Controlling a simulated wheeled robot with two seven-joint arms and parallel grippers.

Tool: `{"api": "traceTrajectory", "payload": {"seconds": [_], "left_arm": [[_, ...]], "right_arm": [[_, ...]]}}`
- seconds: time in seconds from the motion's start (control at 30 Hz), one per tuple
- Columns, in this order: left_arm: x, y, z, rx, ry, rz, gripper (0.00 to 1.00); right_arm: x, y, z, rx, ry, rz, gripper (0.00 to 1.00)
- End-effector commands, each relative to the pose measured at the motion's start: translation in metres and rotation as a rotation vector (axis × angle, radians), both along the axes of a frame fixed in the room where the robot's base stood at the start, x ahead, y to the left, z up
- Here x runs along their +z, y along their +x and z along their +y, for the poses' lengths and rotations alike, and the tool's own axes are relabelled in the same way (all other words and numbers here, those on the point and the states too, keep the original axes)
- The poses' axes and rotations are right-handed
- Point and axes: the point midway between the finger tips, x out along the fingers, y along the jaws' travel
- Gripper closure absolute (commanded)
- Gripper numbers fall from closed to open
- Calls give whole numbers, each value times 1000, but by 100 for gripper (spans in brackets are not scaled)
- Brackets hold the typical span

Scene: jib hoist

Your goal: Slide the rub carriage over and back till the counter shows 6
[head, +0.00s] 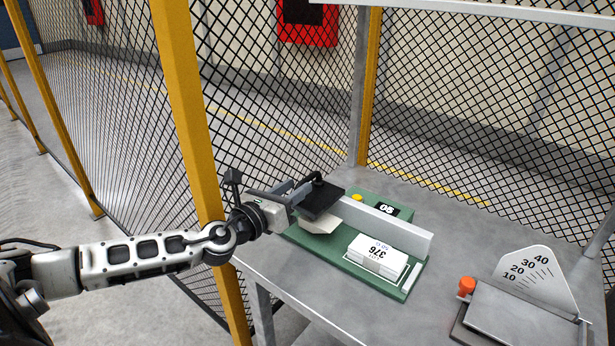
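The rub carriage (321,203) is a dark block with a black knob on top. It sits at the left end of a pale rail (392,228) on a green base (349,262). The counter (387,209) is a small black window behind the rail; its white digits look like 05, small and tilted. My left gripper (298,192) reaches in from the left and is at the carriage's left side, by the knob. Its fingertips are partly hidden, so I cannot tell whether they grip the knob. My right gripper is out of view.
A white block with printed figures (376,252) lies on the green base's front right. A grey device with a numbered scale (535,278) and an orange knob (467,285) stands at the table's right. A yellow post (180,95) and mesh fence stand close behind my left arm. Bare grey tabletop (320,290) lies in front.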

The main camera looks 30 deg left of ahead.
Motion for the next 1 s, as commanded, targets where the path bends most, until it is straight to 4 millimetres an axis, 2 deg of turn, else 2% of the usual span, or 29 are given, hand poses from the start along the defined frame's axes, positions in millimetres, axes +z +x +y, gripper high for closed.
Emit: {"api": "traceTrajectory", "payload": {"seconds": [0.1, 0.3, 0.43, 0.73, 0.8, 0.87, 1.0], "left_arm": [[3, 21, -1, 4, -4, -4, 66], [1, 44, -3, 1, -3, -1, 66], [0, 51, -4, 1, -1, 0, 66], [-1, 52, -4, 0, -1, 1, 66], [-1, 52, -4, 0, -1, 1, 85], [-1, 52, -4, 0, -1, 1, 100], [0, 52, -4, 1, -2, 1, 100]], "right_arm": [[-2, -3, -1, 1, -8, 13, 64], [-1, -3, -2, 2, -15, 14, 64], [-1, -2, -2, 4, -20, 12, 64], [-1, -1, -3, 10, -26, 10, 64], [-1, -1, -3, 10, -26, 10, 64], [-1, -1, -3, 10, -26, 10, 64], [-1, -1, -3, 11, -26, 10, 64]]}}
